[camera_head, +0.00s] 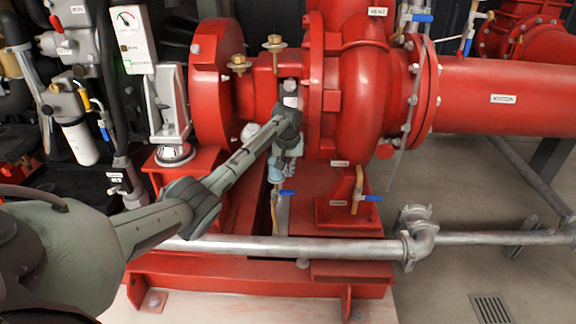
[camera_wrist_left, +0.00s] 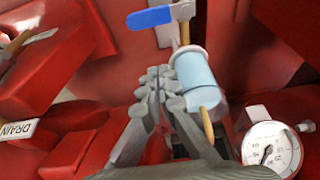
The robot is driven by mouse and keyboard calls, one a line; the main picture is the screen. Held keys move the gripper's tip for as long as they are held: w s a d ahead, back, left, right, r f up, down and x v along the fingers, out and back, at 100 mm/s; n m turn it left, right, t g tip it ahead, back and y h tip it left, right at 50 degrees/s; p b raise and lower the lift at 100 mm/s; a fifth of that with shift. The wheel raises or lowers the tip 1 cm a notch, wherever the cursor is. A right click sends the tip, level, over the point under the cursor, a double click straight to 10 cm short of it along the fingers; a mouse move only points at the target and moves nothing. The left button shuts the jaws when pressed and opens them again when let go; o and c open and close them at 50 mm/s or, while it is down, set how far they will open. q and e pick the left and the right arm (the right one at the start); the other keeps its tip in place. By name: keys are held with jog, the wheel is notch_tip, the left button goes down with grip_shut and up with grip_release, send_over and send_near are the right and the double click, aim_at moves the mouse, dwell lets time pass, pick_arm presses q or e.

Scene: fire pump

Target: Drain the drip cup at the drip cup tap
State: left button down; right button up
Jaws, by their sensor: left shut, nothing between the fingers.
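The drip cup (camera_head: 275,172) is a small light blue cup low on the front of the red pump. It shows larger in the left wrist view (camera_wrist_left: 200,80). The drip cup tap has a blue lever (camera_head: 287,192) on a metal pipe just below the cup; in the left wrist view the lever (camera_wrist_left: 150,17) appears above the cup. My left gripper (camera_head: 289,168) is shut and empty right beside the cup. Its fingertips (camera_wrist_left: 158,76) look very near the cup's side; I cannot tell whether they touch. My right gripper is not in view.
Another blue-handled valve (camera_head: 370,198) stands right of the tap. A horizontal grey pipe (camera_head: 290,247) crosses in front of the red base. A round gauge (camera_wrist_left: 271,150) sits close to my left gripper. A DRAIN label (camera_wrist_left: 18,130) is at the left. Open floor lies right.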

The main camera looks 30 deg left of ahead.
aim_at(283, 192)
pick_arm(q)
jog(key=shift+s+d+f+p, duration=0.15)
jog(key=shift+s+d+f, duration=0.25)
jog(key=shift+s+f, duration=0.3)
jog(key=shift+s+d+f+p, duration=0.15)
jog(key=shift+s+d+f, duration=0.25)
jog(key=shift+s+f, duration=0.25)
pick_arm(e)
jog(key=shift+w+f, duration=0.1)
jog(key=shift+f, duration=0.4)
